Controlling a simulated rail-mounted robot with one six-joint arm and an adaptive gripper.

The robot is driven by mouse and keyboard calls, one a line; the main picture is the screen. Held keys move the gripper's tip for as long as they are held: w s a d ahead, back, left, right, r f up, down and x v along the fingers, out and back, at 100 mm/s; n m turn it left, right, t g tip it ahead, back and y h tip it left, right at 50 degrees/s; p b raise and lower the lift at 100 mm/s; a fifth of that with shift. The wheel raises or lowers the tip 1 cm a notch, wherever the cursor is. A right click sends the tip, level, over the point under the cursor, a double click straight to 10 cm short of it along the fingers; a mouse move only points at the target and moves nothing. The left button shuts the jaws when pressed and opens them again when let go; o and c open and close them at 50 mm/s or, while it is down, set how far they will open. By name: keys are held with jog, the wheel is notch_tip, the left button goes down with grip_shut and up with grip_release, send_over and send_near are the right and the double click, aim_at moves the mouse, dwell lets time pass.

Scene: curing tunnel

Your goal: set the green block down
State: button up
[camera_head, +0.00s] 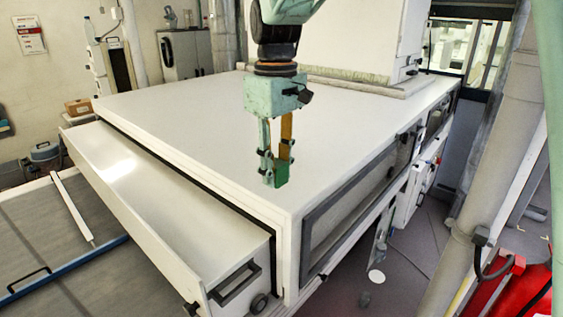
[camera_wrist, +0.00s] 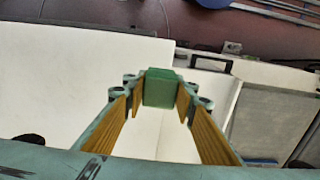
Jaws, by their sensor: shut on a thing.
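My gripper (camera_head: 275,170) points down over the white flat top (camera_head: 180,110) of a large cabinet, near its front corner. It is shut on the green block (camera_head: 281,174), which sits at the fingertips. In the wrist view the green block (camera_wrist: 161,88) lies between the two fingertips, with the yellow inner finger faces running towards it. In the head view the fingers partly cover the block. I cannot tell for sure whether the block touches the white top or hangs a little above it.
The white top around the gripper is clear. A white drawer-like box (camera_head: 170,200) with a black handle stands out at the front left. A large white housing (camera_head: 345,40) rises at the back. A grey pipe (camera_head: 500,130) stands at the right, beyond the cabinet's edge.

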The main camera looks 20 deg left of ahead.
jog(key=w, duration=0.4)
jog(key=w+a+p, duration=0.1)
jog(key=w, duration=0.3)
jog(key=w+a+f, duration=0.1)
jog(key=w, duration=0.3)
jog(key=shift+a+f, duration=0.1)
jog(key=shift+a, duration=0.05)
jog(key=shift+w, duration=0.1)
jog(key=shift+w+f+p, duration=0.1)
jog(key=shift+w+p, duration=0.2)
jog(key=shift+w, duration=0.05)
jog(key=shift+f, duration=1.7)
jog(key=shift+f, duration=0.1)
jog(key=o, duration=0.8)
jog(key=shift+c, duration=0.2)
jog(key=shift+o, duration=0.6)
notch_tip(320, 180, up, 12)
